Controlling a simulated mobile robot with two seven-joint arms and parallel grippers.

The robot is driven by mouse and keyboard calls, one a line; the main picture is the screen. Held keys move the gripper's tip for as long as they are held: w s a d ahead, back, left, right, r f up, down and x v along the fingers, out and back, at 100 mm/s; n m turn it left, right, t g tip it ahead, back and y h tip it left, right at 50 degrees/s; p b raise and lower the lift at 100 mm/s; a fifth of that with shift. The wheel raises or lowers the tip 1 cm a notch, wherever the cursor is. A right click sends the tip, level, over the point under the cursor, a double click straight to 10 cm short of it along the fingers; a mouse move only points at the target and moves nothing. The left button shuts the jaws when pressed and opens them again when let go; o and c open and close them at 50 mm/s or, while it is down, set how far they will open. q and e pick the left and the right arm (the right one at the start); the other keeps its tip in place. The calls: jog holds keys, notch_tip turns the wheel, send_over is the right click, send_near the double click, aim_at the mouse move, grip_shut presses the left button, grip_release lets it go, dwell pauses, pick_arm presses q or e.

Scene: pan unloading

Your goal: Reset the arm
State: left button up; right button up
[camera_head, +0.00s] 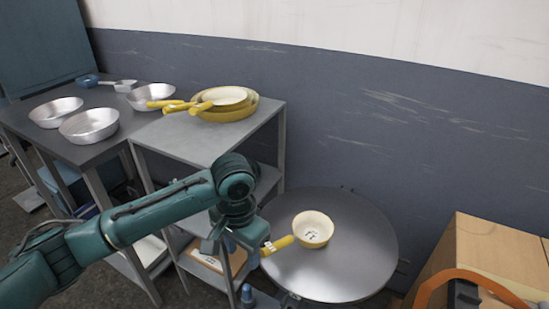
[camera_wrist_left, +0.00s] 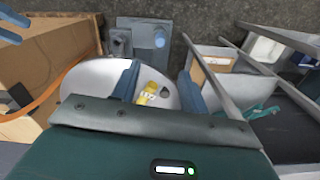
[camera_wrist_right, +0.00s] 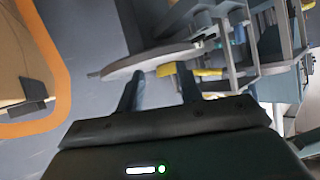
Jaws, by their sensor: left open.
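In the head view my left gripper (camera_head: 243,258) points down beside the yellow handle of a small cream pan (camera_head: 312,230) on the round metal table (camera_head: 350,275). In the left wrist view its two fingers (camera_wrist_left: 158,86) are apart, with the yellow handle (camera_wrist_left: 150,93) showing between and beyond them; I see no grip on it. The pan's bowl is mostly hidden there. My right gripper shows only in the right wrist view (camera_wrist_right: 160,88), with its fingers apart and nothing held between them. Yellow pieces (camera_wrist_right: 203,72) show beyond it by the round table's edge (camera_wrist_right: 150,60).
A grey shelf stand (camera_head: 215,140) carries stacked yellow pans (camera_head: 230,112). A dark table (camera_head: 85,150) at left holds several silver pans (camera_head: 90,124). A cardboard box (camera_head: 490,250) and an orange loop (camera_head: 440,284) are at right. The wall stands close behind.

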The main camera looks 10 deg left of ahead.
pick_arm(q)
jog(key=s+d+f+t+h+p, duration=0.35)
jog(key=d+f+h, duration=0.35)
jog(key=d, duration=0.3)
jog(key=s+a+f+n+t+y+p, duration=0.2)
jog(key=s+a+t, duration=0.5)
jog(key=a, duration=0.5)
jog(key=shift+s+f+n+y, duration=0.15)
jog(key=shift+s+n+y, duration=0.25)
jog(key=shift+s+y, duration=0.7)
pick_arm(e)
jog(key=shift+s+d+r+h, duration=0.2)
jog(key=shift+d+r+h, duration=0.4)
jog(key=shift+d+r, duration=0.25)
pick_arm(q)
jog(key=shift+s+h, duration=0.15)
jog(key=shift+h, duration=0.15)
pick_arm(e)
jog(key=shift+r+g, duration=0.15)
jog(key=shift+g, duration=0.15)
jog(key=shift+s+a, duration=0.1)
jog(key=shift+s, duration=0.05)
